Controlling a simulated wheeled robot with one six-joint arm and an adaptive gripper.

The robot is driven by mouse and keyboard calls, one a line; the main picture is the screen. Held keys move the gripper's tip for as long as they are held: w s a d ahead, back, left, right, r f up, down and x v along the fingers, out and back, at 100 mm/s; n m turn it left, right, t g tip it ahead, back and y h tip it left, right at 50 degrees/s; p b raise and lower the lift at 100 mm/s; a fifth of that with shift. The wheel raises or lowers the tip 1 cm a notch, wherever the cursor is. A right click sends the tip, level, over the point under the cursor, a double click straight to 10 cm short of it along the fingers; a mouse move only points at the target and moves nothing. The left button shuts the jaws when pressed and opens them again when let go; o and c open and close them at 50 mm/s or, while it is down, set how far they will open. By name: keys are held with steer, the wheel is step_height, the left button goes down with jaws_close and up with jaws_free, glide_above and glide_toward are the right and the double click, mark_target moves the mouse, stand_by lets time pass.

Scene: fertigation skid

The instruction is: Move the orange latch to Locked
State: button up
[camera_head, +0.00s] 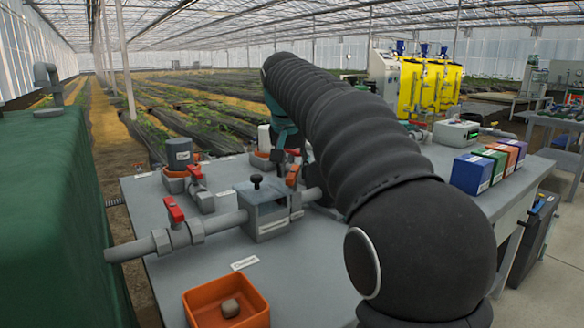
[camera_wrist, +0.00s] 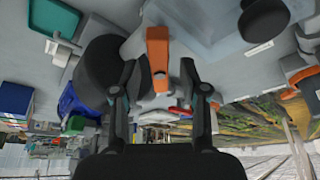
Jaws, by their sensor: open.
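In the wrist view an orange latch (camera_wrist: 157,50), a narrow bar with a small dark round spot near its lower end, sits between the two fingers of my gripper (camera_wrist: 158,72). The fingers are apart, with a gap visible on both sides of the latch. Whether a fingertip touches it cannot be told. In the head view an orange lever (camera_head: 292,176) stands on the pipe just right of a grey box with a black knob (camera_head: 265,212); it may be the same latch. No Locked marking is legible.
A red-handled valve (camera_head: 175,212) and another orange-red lever (camera_head: 194,171) stand left of the box. An orange tray (camera_head: 197,304) with a small lump is at the front. Colored boxes (camera_head: 470,173) line the right edge. In the wrist view a black knob (camera_wrist: 264,18) is close by.

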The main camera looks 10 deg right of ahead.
jaws_close()
steer(key=m, duration=0.2)
steer(key=m+g+h, duration=0.1)
steer(key=m, duration=0.1)
steer(key=shift+w+a+m+h, duration=0.15)
steer(key=shift+m+h, duration=0.15)
steer(key=shift+m, duration=0.1)
steer(key=m+g, duration=0.1)
steer(key=m, duration=0.3)
steer(key=shift+w+a+h, duration=0.1)
steer(key=shift+h, duration=0.2)
steer(key=shift+g, duration=0.3)
jaws_free()
